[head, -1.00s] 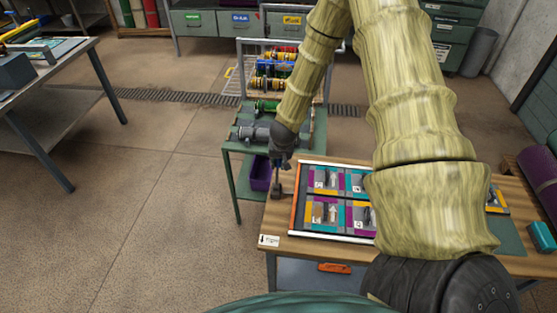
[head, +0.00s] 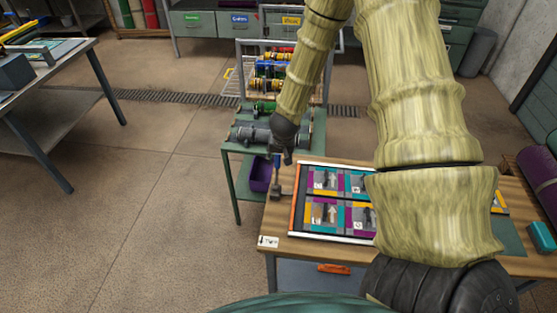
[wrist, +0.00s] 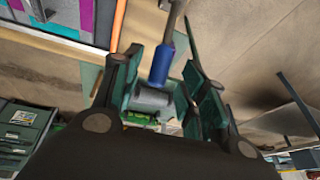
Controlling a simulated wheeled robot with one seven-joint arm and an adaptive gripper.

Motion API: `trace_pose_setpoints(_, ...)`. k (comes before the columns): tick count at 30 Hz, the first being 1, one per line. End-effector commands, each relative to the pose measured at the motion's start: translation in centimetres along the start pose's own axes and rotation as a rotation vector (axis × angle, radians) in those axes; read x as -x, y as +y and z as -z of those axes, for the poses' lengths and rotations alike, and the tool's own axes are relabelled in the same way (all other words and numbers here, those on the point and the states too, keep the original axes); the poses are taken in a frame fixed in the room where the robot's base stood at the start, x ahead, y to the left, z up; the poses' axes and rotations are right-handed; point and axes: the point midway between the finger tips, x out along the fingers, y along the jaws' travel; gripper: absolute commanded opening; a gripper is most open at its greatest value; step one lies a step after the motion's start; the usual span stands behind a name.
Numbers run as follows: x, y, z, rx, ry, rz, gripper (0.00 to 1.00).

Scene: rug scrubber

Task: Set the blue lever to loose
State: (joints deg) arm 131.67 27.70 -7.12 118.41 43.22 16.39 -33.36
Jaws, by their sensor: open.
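The blue lever shows in the wrist view as a blue grip (wrist: 162,62) on a grey metal rod. In the head view a small blue and grey upright piece (head: 277,174) stands at the left edge of the wooden bench, just below my gripper (head: 283,158). In the wrist view my gripper (wrist: 163,82) is open, with its dark green fingers on either side of the blue grip. I cannot tell whether a finger touches it. The lever's foot and any loose marking are not readable.
A panel (head: 299,214) with coloured tiles and an orange left edge lies on the wooden bench (head: 300,248). A small label card (head: 268,242) sits at the bench corner. Behind is a green cart (head: 232,147) with spools and a purple bin (head: 260,174). Floor to the left is clear.

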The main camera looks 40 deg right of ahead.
Motion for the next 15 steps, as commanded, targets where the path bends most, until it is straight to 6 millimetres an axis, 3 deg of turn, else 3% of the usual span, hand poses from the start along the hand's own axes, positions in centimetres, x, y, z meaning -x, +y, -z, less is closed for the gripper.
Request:
trace_pose_setpoints(9,4.5,0.1,0.1,0.0,0.001,0.0,0.42)
trace_pose_setpoints(15,6.4,0.0,0.1,0.0,0.001,0.0,0.42)
